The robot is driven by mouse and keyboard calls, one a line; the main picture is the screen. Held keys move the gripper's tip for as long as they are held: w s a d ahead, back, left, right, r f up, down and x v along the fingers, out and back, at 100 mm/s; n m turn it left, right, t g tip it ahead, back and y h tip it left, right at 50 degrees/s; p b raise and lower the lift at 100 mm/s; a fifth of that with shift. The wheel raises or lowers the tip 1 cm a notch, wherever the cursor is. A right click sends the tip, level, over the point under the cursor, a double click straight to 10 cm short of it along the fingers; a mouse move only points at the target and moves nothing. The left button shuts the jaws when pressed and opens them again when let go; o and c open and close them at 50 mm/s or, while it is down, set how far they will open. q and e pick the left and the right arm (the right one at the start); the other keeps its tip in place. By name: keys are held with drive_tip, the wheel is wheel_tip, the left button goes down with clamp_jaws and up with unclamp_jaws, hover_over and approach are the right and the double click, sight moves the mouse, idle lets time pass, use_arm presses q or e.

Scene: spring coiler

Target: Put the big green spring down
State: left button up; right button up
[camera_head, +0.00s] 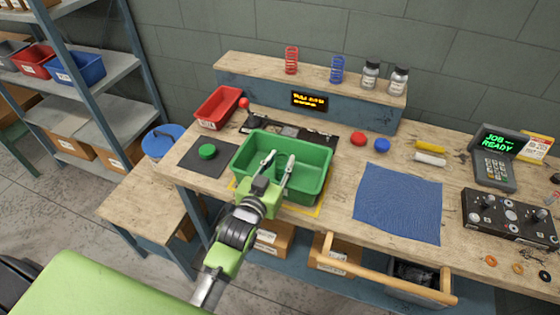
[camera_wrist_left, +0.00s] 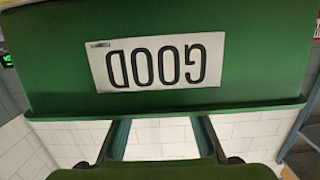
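My left gripper (camera_head: 281,156) reaches over the near rim of a green bin (camera_head: 316,158) on the workbench. In the left wrist view the fingers (camera_wrist_left: 160,138) stand apart by the rim of the green bin (camera_wrist_left: 255,75), whose wall bears an upside-down GOOD label (camera_wrist_left: 157,62). My right gripper is not in view.
A red spring (camera_head: 291,60) and a blue spring (camera_head: 337,69) stand on the back ledge. A red bin (camera_head: 218,107) is left of the green one, with a green button (camera_head: 207,151) nearer. A blue mat (camera_head: 398,204) lies right.

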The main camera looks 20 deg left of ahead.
use_arm(q)
drive_tip(key=o, duration=0.3)
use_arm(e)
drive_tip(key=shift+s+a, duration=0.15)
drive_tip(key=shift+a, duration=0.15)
use_arm(q)
drive_tip(key=shift+r, duration=0.25)
drive_tip(key=s+r+b, duration=0.1)
drive_tip(key=s, duration=1)
drive_tip(key=shift+s+a+r+b, duration=0.25)
drive_tip(key=shift+s+r+b, duration=0.1)
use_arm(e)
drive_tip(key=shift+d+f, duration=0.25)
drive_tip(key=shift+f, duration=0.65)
